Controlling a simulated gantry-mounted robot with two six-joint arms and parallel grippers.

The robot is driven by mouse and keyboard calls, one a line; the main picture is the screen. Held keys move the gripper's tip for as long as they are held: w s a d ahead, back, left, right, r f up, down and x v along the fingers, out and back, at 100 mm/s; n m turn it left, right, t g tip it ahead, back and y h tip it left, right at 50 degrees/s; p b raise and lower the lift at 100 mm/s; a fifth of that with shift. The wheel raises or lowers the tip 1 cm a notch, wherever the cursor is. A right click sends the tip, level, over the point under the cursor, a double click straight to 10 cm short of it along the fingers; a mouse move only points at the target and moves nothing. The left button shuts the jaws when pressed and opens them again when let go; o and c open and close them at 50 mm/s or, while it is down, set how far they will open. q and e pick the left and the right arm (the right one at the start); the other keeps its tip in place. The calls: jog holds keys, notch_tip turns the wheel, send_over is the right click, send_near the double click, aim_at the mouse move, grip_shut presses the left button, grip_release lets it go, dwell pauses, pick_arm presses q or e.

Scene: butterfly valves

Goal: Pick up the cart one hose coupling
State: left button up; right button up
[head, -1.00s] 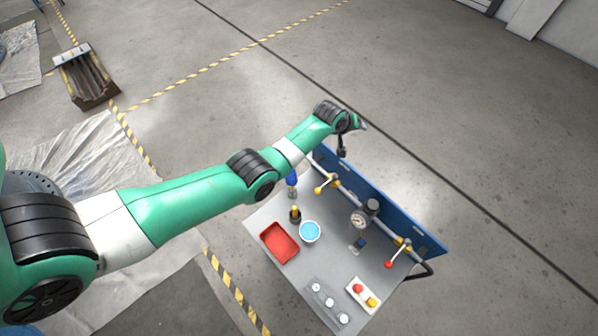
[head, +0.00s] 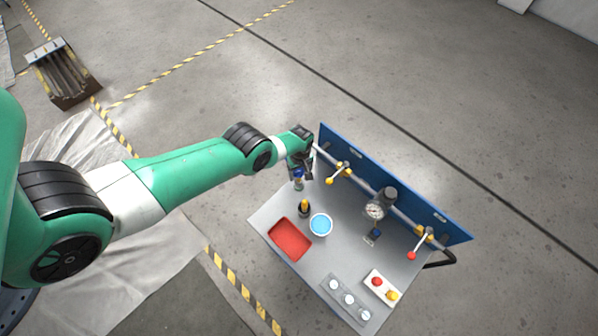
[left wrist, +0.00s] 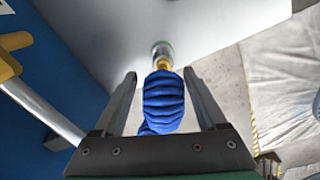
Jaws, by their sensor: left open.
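The hose coupling (head: 299,184) stands at the cart's left edge, below a blue coiled hose (head: 298,173) in the head view. In the left wrist view the blue hose (left wrist: 163,100) fills the space between the fingers. A brass piece (left wrist: 162,63) and a round metal end (left wrist: 162,50) show beyond it, over the grey cart top. My left gripper (head: 303,172) is over the cart's left corner. Its open fingers (left wrist: 160,76) lie on both sides of the hose in the image, with gaps. Contact is not visible. My right gripper is out of view.
The cart top (head: 335,262) holds a red tray (head: 290,239), a blue-filled cup (head: 321,225), a black-and-yellow item (head: 304,209) and a button box (head: 382,288). A pipe with yellow-handled valve (head: 338,174), gauge (head: 375,210) and red-knobbed valve (head: 419,244) runs before the blue back panel (head: 400,185).

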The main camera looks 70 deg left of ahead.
aim_at(299, 177)
pick_arm(q)
jog(key=shift+f, duration=0.25)
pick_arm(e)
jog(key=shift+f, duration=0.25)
pick_arm(q)
jog(key=f+b, duration=0.4)
jog(key=f, duration=0.1)
jog(key=shift+s+f, duration=0.15)
jog(key=shift+s, duration=0.1)
grip_shut()
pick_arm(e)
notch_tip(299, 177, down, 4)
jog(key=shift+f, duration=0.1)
pick_arm(q)
jog(key=shift+r, duration=0.2)
